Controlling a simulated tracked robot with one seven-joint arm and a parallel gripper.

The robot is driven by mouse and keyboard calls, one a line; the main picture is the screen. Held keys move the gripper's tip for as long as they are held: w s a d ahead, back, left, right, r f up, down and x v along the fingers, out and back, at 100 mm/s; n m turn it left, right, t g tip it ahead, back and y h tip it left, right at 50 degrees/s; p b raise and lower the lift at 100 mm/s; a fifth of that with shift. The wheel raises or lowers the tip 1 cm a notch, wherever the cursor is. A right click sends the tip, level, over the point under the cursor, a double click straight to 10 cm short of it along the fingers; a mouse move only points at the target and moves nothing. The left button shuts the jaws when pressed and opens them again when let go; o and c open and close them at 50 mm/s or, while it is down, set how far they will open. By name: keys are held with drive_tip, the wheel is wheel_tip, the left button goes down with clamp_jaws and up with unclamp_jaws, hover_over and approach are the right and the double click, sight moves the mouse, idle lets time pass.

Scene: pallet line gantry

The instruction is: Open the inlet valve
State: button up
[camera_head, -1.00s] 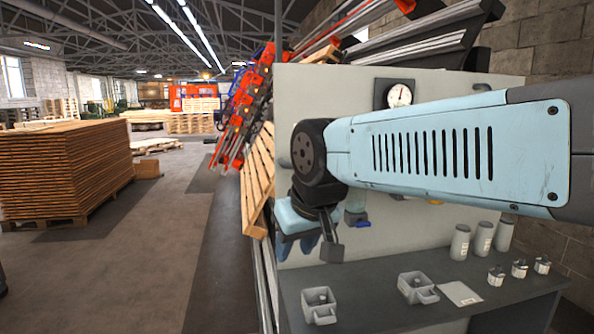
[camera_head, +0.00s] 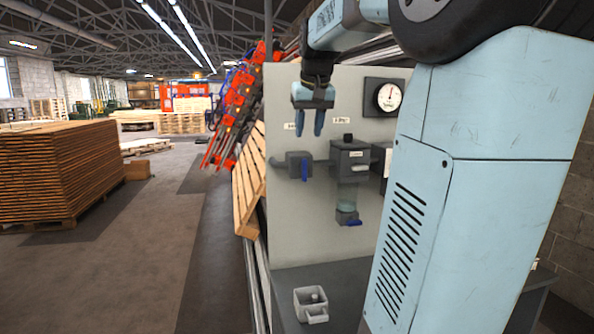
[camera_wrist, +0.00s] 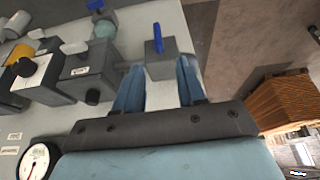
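On the grey panel (camera_head: 285,220) in the head view, a small grey valve block (camera_head: 293,160) carries a blue lever (camera_head: 304,171) that points down, across the horizontal pipe. It sits at the left end of the pipe; I cannot read the small label above it. My gripper (camera_head: 310,130) is above this valve with its blue fingers pointing down, apart and empty. In the wrist view, the same valve block (camera_wrist: 171,48) and blue lever (camera_wrist: 157,38) lie ahead of the open gripper (camera_wrist: 158,66), roughly between the fingertips, not touching them.
Right of the valve is a grey unit (camera_head: 350,158) with a clear bowl and a second blue lever (camera_head: 353,222) below. A dial gauge (camera_head: 388,97) is on the panel. A grey container (camera_head: 311,303) stands on the bench. A wooden pallet (camera_head: 247,185) leans left of the panel.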

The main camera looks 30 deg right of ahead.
sight(303, 169)
drive_tip(key=x, duration=1.3)
drive_tip(key=shift+w+d+f, duration=0.2)
drive_tip(key=shift+d+f, duration=0.05)
drive_tip(key=shift+d, duration=0.05)
clamp_jaws()
